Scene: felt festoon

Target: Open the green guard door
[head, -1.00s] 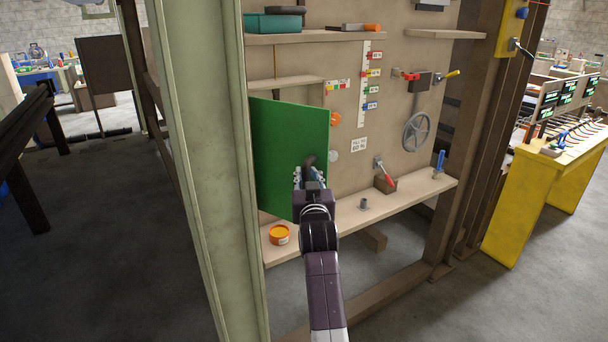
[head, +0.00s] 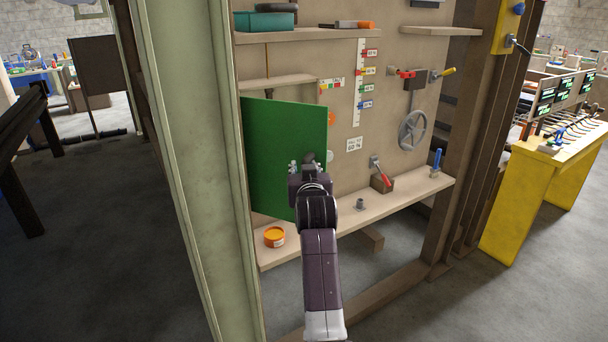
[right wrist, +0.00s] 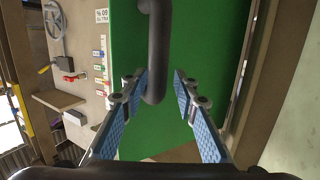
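The green guard door (head: 280,150) is a flat panel on the left part of the beige board. It stands at an angle to the board, its right edge swung outward over the lower shelf. It also fills the middle of the right wrist view (right wrist: 205,40). Its dark bar handle (right wrist: 154,50) shows there, with its lower end between my fingertips, closer to the left finger. My right gripper (head: 307,168) is at the door's front, fingers spread (right wrist: 160,82); no grip on the handle shows. In the head view it hides most of the handle. My left gripper is out of view.
An orange tin (head: 274,237) and a red-handled lever (head: 381,176) are on the lower shelf (head: 340,220). A handwheel (head: 412,130) is on the board. A pale green post (head: 185,170) stands close left of the door.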

